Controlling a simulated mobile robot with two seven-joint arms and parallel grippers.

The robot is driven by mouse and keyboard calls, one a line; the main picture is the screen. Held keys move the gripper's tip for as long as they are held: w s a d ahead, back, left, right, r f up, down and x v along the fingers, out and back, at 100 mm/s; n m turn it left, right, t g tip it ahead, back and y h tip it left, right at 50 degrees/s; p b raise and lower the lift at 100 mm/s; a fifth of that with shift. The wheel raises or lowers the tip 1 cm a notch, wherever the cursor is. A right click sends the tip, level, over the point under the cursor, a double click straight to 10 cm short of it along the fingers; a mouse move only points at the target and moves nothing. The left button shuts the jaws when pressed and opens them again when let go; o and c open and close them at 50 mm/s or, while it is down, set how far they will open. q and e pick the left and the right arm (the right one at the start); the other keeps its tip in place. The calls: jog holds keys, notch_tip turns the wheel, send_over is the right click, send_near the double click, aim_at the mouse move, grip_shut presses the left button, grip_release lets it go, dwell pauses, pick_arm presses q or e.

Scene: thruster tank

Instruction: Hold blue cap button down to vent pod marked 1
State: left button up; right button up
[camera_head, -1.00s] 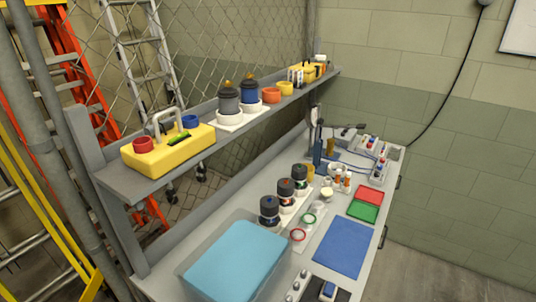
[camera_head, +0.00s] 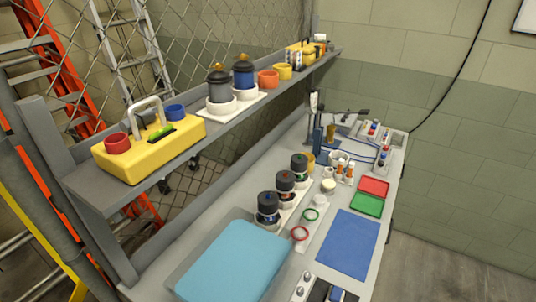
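Neither of my grippers shows in the head view. Three dark-topped pods stand upright in a row on a white rack on the bench: a near one (camera_head: 267,209), a middle one (camera_head: 285,187) and a far one (camera_head: 299,166). On the shelf, a grey canister (camera_head: 219,87) and a blue canister (camera_head: 243,75), both with orange tops, stand in white rings. A yellow box (camera_head: 150,155) with a handle carries a red cup (camera_head: 117,143) and a blue cup (camera_head: 175,111). I cannot read any number 1 or pick out a blue cap button.
A tank with a light blue surface (camera_head: 232,262) fills the bench's near left. A blue mat (camera_head: 348,243), red tray (camera_head: 373,187) and green tray (camera_head: 367,205) lie to the right. The shelf (camera_head: 90,188) overhangs the bench's back edge.

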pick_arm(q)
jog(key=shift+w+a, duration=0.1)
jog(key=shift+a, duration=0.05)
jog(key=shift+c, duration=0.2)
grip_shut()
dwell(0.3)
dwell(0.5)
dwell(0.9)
